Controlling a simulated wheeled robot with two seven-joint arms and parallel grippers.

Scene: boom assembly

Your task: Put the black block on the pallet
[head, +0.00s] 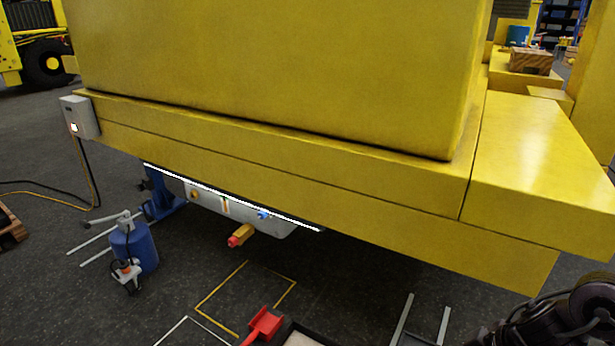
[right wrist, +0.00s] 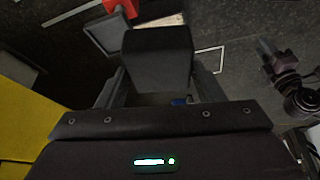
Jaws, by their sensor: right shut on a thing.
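A black block (right wrist: 158,58) is held between the two fingers of my right gripper (right wrist: 160,78) in the right wrist view, over the dark floor. The gripper is shut on it. The head view shows neither the block nor the right gripper. My left gripper is not clearly visible in either view. A brown wooden piece (head: 11,230), cut off at the left edge of the head view, may be the pallet; I cannot tell.
A large yellow machine body (head: 300,140) fills the head view. Below it are a blue canister (head: 134,247), a red tool (head: 262,325), a dark tray with a pale rim (right wrist: 105,35) and a yellow floor outline (head: 215,292).

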